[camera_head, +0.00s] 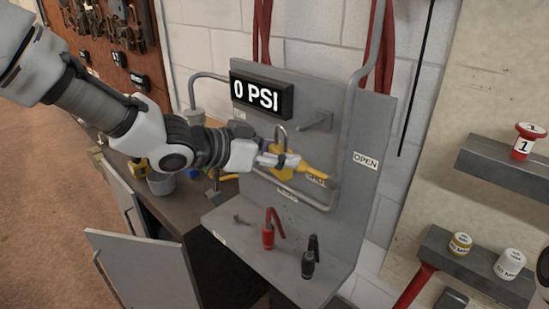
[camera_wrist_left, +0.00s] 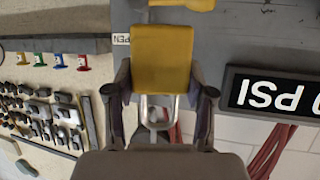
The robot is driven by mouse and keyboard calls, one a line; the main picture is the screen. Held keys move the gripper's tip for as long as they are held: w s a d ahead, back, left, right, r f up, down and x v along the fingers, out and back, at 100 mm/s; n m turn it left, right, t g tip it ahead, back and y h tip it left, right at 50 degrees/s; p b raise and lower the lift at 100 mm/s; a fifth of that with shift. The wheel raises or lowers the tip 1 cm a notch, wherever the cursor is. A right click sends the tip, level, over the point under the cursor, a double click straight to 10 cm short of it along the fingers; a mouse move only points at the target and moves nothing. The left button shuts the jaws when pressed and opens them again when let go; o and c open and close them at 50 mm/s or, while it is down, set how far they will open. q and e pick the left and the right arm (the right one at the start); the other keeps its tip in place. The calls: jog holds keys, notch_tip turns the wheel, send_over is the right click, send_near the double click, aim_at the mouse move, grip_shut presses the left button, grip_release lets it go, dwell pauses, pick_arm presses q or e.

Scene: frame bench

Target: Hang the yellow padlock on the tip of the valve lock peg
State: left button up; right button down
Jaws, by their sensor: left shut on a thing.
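The yellow padlock (camera_head: 283,151) is held by my left gripper (camera_head: 290,161) in front of the grey panel, its metal shackle pointing up. In the left wrist view the padlock's yellow body (camera_wrist_left: 162,58) sits between both fingers of my left gripper (camera_wrist_left: 165,88), the shackle below it in that inverted picture. A grey peg (camera_head: 314,124) sticks out of a small plate on the panel, to the right of the shackle and slightly higher. The shackle appears apart from it. The yellow valve handle (camera_head: 314,171) is just right of my left gripper. My right gripper is out of view.
The "0 PSI" display (camera_head: 261,95) juts from the panel, left of the peg. A grey pipe (camera_head: 350,130) runs up the panel's right side. Shelves (camera_head: 490,160) are at right.

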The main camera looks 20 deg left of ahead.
pick_arm(q)
jog(key=shift+w+d+f+p, duration=0.2)
jog(key=shift+w+d, duration=0.4)
jog(key=shift+w, duration=0.95)
jog(key=shift+w+d+f+p, duration=0.15)
jog(key=shift+w+d+f, duration=0.3)
jog(key=shift+w, duration=1.05)
jog(key=shift+w+d+f+p, duration=0.15)
jog(key=shift+w+d, duration=0.55)
jog(key=shift+w, duration=0.85)
jog(key=o, duration=1.4)
jog(key=shift+s, duration=0.1)
